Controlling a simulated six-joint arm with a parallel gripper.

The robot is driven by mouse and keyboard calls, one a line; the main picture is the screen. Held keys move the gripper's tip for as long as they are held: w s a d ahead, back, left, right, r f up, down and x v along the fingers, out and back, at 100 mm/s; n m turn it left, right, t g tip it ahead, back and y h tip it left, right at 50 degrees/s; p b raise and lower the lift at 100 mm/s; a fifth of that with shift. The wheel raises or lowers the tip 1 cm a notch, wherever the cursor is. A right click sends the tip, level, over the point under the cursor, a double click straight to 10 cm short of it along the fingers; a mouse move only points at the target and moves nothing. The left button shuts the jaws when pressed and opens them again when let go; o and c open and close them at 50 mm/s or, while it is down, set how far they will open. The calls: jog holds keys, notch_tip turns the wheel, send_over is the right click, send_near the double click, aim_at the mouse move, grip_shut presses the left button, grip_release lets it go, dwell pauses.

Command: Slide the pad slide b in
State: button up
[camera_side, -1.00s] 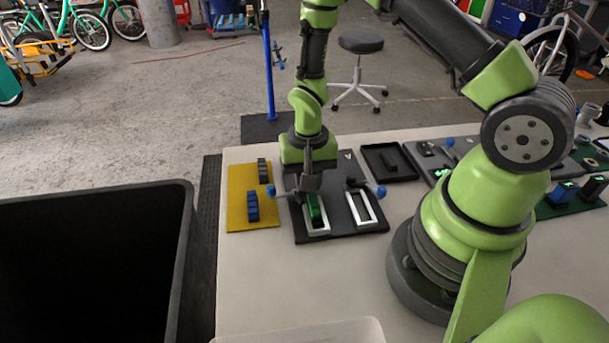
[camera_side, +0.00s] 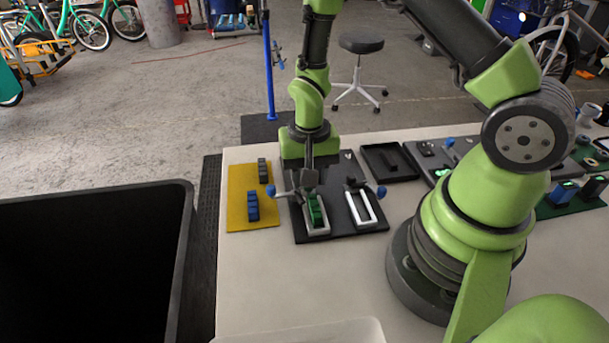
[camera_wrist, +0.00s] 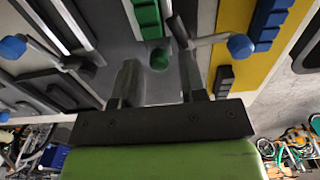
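A green pad (camera_side: 316,209) lies in the left white frame (camera_side: 318,232) on the dark fixture plate (camera_side: 340,228); it also shows at the top of the wrist view (camera_wrist: 147,18). My gripper (camera_side: 308,188) is low over the plate, just behind the green pad. In the wrist view its two fingers (camera_wrist: 158,66) stand apart with a gap between them and nothing visibly clamped. A small round green part (camera_wrist: 159,60) shows beyond that gap. A lever with a blue knob (camera_side: 272,191) is left of the green pad. The labels naming the pads cannot be read.
The right white frame (camera_side: 361,207) looks empty, with a blue-knobbed lever (camera_side: 381,191) beside it. A yellow mat (camera_side: 236,190) at left holds a blue pad (camera_side: 253,206) and a dark grey pad (camera_side: 263,170). A black tray (camera_side: 390,174) is behind right.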

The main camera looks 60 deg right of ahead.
jog(key=shift+r, duration=1.3)
jog(key=w+d+r, duration=0.3)
jog(key=w+d, duration=0.1)
jog(key=shift+d, duration=0.15)
jog(key=s+a+r+n+t, duration=0.1)
jog(key=s+a+r+t, duration=0.1)
jog(key=r, duration=0.5)
jog(key=s+a+r+n+t, duration=0.1)
jog(key=s+a+r, duration=0.1)
jog(key=r, duration=0.6)
jog(key=s+a+r+n+t+y, duration=0.1)
jog(key=s+a+r+t, duration=0.1)
jog(key=s, duration=0.4)
jog(key=s+a+r+n+t+y, duration=0.1)
jog(key=s+a+r+n+t, duration=0.1)
jog(key=s+r, duration=0.3)
jog(key=shift+s+a, duration=0.35)
jog(key=shift+s, duration=0.4)
